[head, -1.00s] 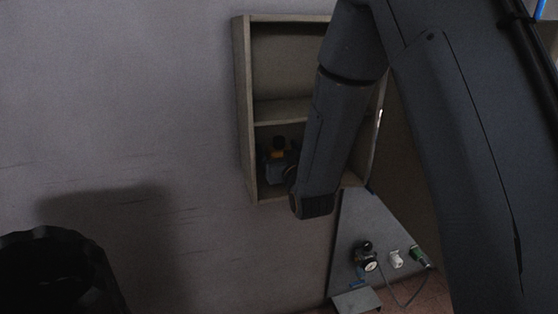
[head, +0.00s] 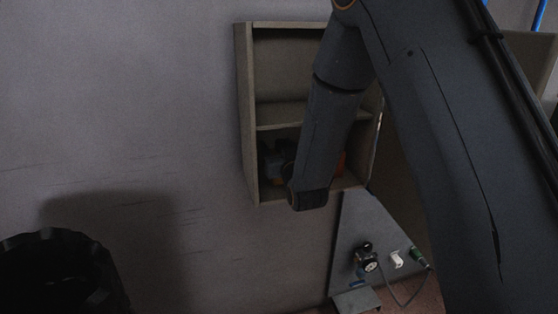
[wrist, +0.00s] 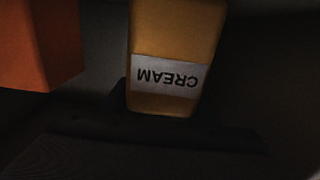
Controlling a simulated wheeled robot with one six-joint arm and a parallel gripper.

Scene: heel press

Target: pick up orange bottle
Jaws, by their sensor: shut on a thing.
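An orange-yellow bottle (wrist: 178,30) with a white label reading CREAM fills the middle of the wrist view, its lettering upside down there. My gripper (wrist: 163,118) shows as a dark shape around the bottle's lower end in that view and is shut on it. The fingertips are hard to make out in the dark. In the head view my gripper (head: 277,162) is inside the lower compartment of the wall shelf, partly hidden by my arm. A small orange patch (head: 278,180) shows beneath it, probably the bottle.
An orange-red box (wrist: 40,42) stands beside the bottle; part of an orange thing (head: 341,162) shows right of my forearm. The shelf (head: 246,120) has side walls and a middle board close above. A grey panel with fittings (head: 350,225) is below right. A black bin (head: 60,270) stands at lower left.

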